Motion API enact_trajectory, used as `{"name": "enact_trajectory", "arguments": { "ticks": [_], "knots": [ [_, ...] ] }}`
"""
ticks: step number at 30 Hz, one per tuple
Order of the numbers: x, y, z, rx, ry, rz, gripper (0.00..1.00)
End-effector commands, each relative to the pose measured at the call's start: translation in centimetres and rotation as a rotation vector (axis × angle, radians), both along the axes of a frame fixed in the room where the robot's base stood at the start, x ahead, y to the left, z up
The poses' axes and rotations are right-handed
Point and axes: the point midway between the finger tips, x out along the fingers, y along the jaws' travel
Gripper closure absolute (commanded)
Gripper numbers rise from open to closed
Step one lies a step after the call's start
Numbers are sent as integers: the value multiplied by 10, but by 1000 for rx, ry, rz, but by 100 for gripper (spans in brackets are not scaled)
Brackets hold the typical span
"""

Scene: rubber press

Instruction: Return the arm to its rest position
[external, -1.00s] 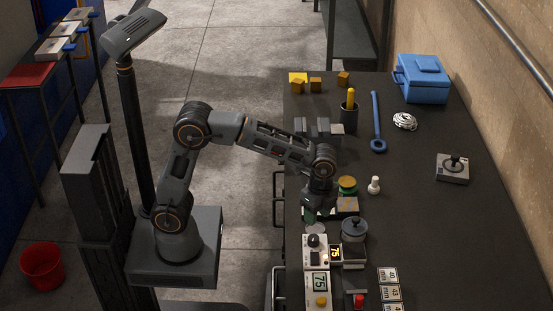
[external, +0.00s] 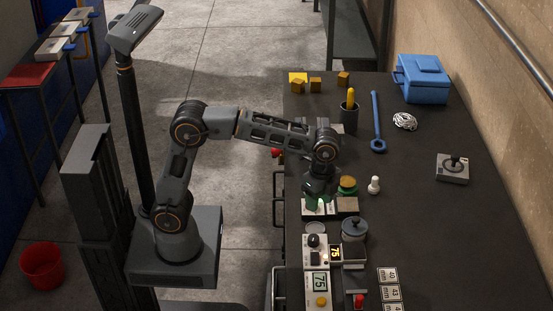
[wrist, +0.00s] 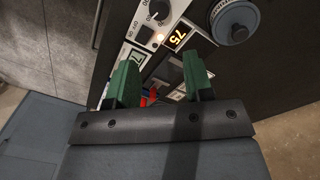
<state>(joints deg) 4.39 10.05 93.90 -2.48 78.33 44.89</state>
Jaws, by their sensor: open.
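My arm reaches from my base on the left over the dark workbench (external: 440,230). My gripper (external: 312,203) points down above the near-left part of the bench. In the wrist view my gripper (wrist: 160,76) shows two green fingers set apart, with nothing held between them. The device with the lit "75" display (wrist: 176,38) shows beyond the fingers. Whether the fingertips touch anything below cannot be told.
A control box with a black knob (external: 314,241) and a grey round-topped pot (external: 354,228) stand just in front of my gripper. A green-based round piece (external: 347,184) and a white pawn-like piece (external: 374,185) are close on its right. The bench's right side is largely clear.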

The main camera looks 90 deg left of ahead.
Motion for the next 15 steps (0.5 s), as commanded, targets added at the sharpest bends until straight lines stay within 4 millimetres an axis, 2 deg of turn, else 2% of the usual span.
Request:
{"name": "enact_trajectory", "arguments": {
  "ticks": [4,7,11,15],
  "knots": [
    [4,0,-2,2,-22,88,53],
    [-5,2,-26,12,-21,252,53],
    [-42,11,-39,13,-73,481,53],
    [-91,23,-47,-9,-152,690,53]
  ]
}}
